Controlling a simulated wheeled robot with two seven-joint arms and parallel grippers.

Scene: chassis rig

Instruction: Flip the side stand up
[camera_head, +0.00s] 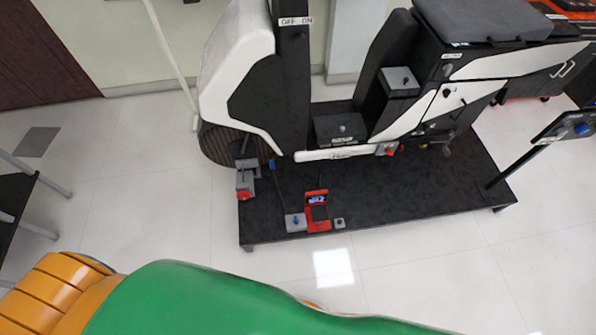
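A white and black scooter-like chassis rig (236,72) stands on a low black platform (370,200). I cannot clearly pick out the side stand. Small red and dark parts (388,149) show at the lower edge of the body, with a dark metal piece (436,143) to their right, but their role is unclear. Neither of my grippers is in view. A large green and orange surface, apparently part of my own body, fills the bottom left and hides the floor there.
On the platform's front part are a red device (317,210), a grey box with a blue knob (296,222) and a grey and red pedal-like block (245,182). A panel on a post (566,129) stands at right. Tiled floor (430,280) in front is clear.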

